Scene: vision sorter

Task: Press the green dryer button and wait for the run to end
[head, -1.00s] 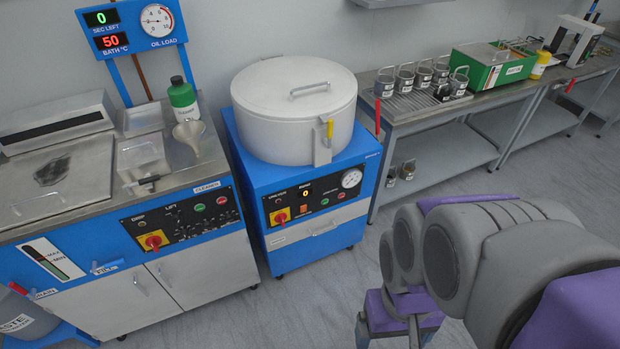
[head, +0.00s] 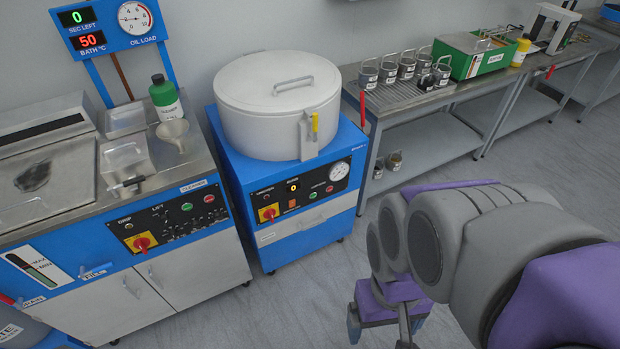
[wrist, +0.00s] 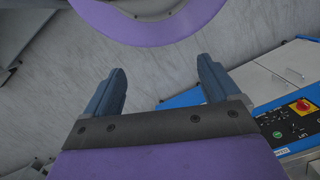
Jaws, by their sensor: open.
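The dryer (head: 221,140) is a blue cabinet with a round, pale drum (head: 275,125) on top, its lid (head: 262,88) down. A yellow-handled latch (head: 314,122) is at the drum's front. Its black front panel has a small green dryer button (head: 313,195) beside a red button (head: 329,189), a display (head: 293,186) that appears to read 0 and a round gauge (head: 339,171). My gripper (head: 380,330) hangs low over the floor, right of and in front of the dryer, apart from it. In the wrist view my gripper (wrist: 161,75) is open and empty.
The blue-and-steel cleaner (head: 60,240) stands left, with its own buttons and a readout post (head: 110,25). A steel bench (head: 400,102) with several beakers and a green box (head: 470,62) stands right. The floor (head: 300,305) before the dryer is clear.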

